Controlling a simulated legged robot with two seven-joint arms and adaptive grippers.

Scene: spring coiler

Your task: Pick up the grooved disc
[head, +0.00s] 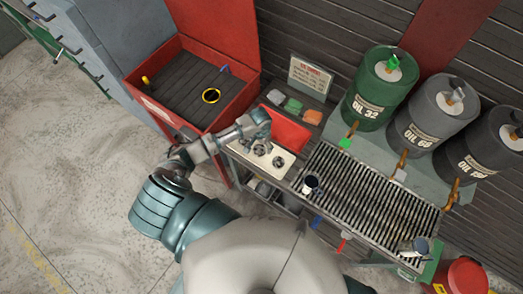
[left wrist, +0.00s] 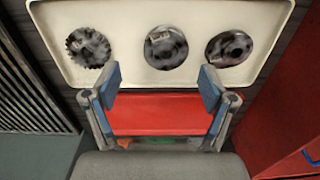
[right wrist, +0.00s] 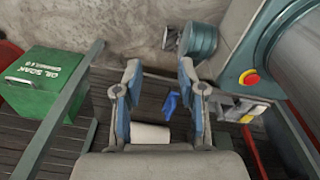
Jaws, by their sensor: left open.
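A white tray (head: 284,172) holds three dark metal discs; it also shows in the left wrist view (left wrist: 120,76). In that view the left disc (left wrist: 88,47) has a toothed rim. The middle disc (left wrist: 166,46) has a raised feature on its face, and the right disc (left wrist: 229,48) has a smoother round rim and a hub. I cannot tell surely which is the grooved one. My left gripper (left wrist: 159,78) is open and empty above the tray, its fingertips near the tray's edge. In the right wrist view my right gripper (right wrist: 160,72) is open and empty.
A red bin (head: 287,128) lies beside the tray, and a large red open chest (head: 175,85) stands left. A slatted rack (head: 365,195) with cups and several oil drums (head: 375,85) are to the right. A green box (right wrist: 45,85) shows in the right wrist view.

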